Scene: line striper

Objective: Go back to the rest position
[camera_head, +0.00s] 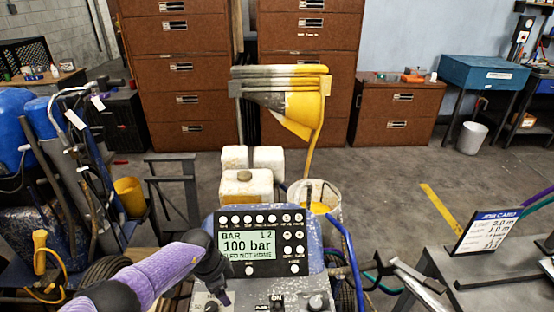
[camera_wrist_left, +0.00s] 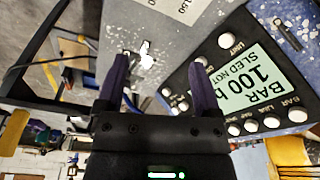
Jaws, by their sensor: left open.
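The line striper's control panel (camera_head: 262,243) faces me at the lower middle of the head view, with a lit display reading 100 bar (camera_head: 247,241). In the left wrist view the same display (camera_wrist_left: 258,78) is tilted at the right, with buttons around it. My left gripper (camera_head: 221,292) reaches in from the lower left and is over the lower left part of the striper's console (camera_head: 240,292). In the left wrist view my left gripper (camera_wrist_left: 162,78) is open, with two dark purple fingers apart and nothing between them. My right gripper is out of view.
A white bucket (camera_head: 327,197) with yellow paint stands behind the console, beside white containers (camera_head: 246,187). A blue hose (camera_head: 349,255) runs along the right. A hand truck (camera_head: 75,160) and yellow bucket (camera_head: 130,196) stand left.

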